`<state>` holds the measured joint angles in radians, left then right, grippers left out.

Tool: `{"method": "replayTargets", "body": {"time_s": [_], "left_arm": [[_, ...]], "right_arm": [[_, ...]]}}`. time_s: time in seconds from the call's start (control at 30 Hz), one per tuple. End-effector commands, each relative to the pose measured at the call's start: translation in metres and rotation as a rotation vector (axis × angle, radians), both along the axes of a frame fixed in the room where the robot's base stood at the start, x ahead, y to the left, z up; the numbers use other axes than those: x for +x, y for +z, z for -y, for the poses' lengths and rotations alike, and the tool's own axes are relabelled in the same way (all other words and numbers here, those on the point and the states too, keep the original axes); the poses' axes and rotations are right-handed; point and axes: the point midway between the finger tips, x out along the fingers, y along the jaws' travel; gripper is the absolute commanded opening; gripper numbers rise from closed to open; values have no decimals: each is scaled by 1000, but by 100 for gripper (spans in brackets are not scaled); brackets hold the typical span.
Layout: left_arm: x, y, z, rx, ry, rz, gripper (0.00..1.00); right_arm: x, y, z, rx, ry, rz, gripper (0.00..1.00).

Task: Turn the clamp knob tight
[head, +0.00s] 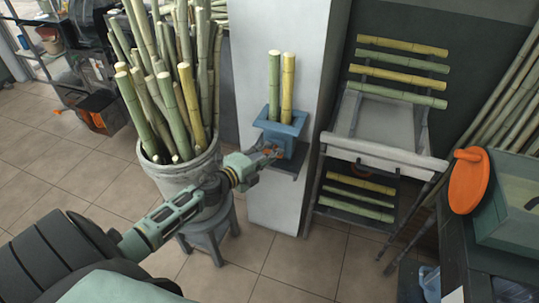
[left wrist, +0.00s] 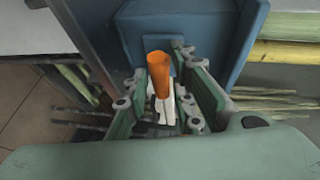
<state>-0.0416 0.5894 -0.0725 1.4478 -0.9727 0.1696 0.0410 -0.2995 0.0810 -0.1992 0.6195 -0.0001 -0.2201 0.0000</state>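A blue clamp (head: 280,128) is mounted on the white pillar and holds two upright cane pieces (head: 281,85). Its orange knob (left wrist: 160,76) shows in the left wrist view, between the two fingers of my left gripper (left wrist: 162,90). Small gaps show on both sides of the knob, so the fingers look open around it. In the head view the left gripper (head: 268,153) is at the clamp's front, and its fingers mostly hide the knob. My right gripper is not in view.
A grey bucket (head: 182,185) of tall canes on a stool (head: 208,238) stands close beside my left arm. A rack (head: 378,125) with cane pieces stands right of the pillar. An orange disc (head: 469,181) and a green box (head: 510,210) are at the right.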

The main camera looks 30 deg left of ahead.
Motion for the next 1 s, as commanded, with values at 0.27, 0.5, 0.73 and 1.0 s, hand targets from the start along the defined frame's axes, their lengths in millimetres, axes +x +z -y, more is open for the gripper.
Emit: {"method": "replayTargets", "body": {"time_s": [0.27,0.5,0.73,1.0], "left_arm": [[3,-1,1,-1,-1,0,23],[3,-1,1,0,0,-1,7],[3,-1,1,0,0,-1,0],[3,3,0,39,2,-10,0]], "right_arm": [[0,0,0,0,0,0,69],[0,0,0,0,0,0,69],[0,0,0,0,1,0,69],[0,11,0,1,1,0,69]]}}
